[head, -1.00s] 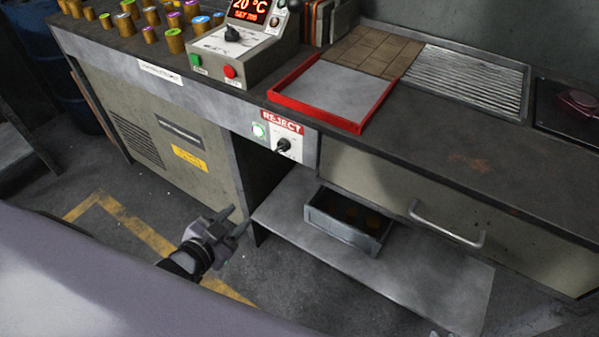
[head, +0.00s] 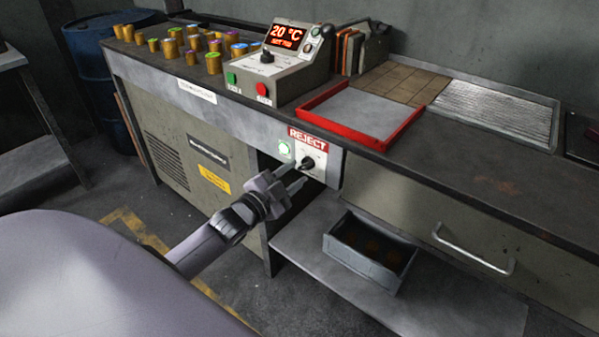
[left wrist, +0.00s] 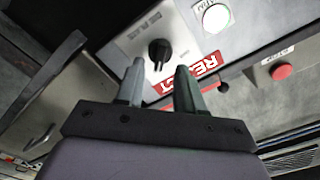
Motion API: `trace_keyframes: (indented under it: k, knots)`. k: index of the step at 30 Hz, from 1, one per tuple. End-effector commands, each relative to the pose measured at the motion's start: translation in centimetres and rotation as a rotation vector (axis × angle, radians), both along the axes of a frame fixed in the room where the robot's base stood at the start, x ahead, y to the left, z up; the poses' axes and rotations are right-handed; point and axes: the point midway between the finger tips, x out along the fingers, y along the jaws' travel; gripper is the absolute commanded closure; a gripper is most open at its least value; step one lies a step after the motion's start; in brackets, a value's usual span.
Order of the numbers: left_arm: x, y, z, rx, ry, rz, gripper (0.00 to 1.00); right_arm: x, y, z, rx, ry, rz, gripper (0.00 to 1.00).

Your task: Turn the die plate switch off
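The die plate switch is a black rotary knob (head: 308,162) on a pale panel under the bench edge, below the red REJECT label. It also shows in the left wrist view (left wrist: 158,50), beside small, blurred lettering. A round green lamp (head: 284,148) glows to its left. My left gripper (head: 292,177) is just in front of and below the panel, pointing at it. In the left wrist view its two fingers (left wrist: 160,66) are apart and empty, and the knob shows between and just beyond their tips. Contact cannot be told. My right gripper is out of view.
A control box (head: 285,68) reading 20 °C, a red-rimmed tray (head: 402,135) and several gold cylinders (head: 213,63) stand on the bench. Below are an open bin (head: 362,262) on a shelf and a drawer handle (head: 473,250). The bench edge overhangs close above my left gripper.

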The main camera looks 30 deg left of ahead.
Motion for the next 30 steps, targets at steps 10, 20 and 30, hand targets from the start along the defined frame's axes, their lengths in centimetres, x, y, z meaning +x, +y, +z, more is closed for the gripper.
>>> trace_keyframes:
  k: [10, 20, 30]
  knots:
    - [2.3, -0.2, 0.0, -0.002, 0.001, -0.001, 0.63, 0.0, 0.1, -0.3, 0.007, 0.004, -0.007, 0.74]
    - [2.4, -0.2, 0.0, -0.002, 0.001, -0.001, 0.86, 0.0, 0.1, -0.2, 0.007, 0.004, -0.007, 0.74]
    - [2.3, -0.2, 0.0, -0.012, 0.002, 0.000, 1.00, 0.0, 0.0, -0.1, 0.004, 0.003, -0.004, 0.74]
